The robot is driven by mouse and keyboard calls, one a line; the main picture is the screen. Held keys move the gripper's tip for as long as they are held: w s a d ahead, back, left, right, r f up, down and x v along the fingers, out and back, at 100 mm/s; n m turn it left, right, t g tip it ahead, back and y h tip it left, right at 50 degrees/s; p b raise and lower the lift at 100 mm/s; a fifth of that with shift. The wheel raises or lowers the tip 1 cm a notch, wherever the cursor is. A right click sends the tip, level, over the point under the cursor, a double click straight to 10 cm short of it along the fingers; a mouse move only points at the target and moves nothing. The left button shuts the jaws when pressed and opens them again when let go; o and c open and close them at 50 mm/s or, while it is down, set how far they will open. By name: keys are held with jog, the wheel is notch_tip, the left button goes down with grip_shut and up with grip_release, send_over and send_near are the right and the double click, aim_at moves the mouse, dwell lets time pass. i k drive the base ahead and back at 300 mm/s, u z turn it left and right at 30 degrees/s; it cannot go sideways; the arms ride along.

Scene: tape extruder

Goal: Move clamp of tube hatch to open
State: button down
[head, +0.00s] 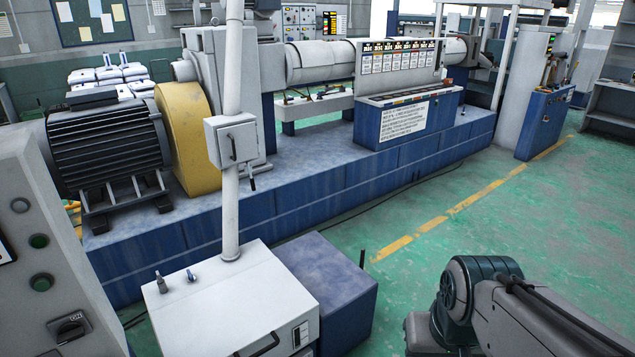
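A light grey vertical tube (231,215) rises from a white cabinet at lower centre-left. A small grey box-like hatch (217,139) sits on the tube at mid height. I cannot tell which of these is the clamp. The hatch looks shut. My arm shows at the lower right, well apart from the tube and hatch. My gripper is out of the picture.
The white cabinet (215,300) and a blue block (322,285) stand around the tube's foot. Behind are a black motor (105,145), a yellow guard (187,140) and a long blue machine base (300,215). A grey panel (50,240) stands at left. Green floor (440,225) is clear at right.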

aim_at(251, 180)
jog(key=z, duration=0.75)
jog(key=i, duration=1.75)
jog(key=u, duration=1.25)
jog(key=i, duration=0.8)
jog(key=u, duration=0.75)
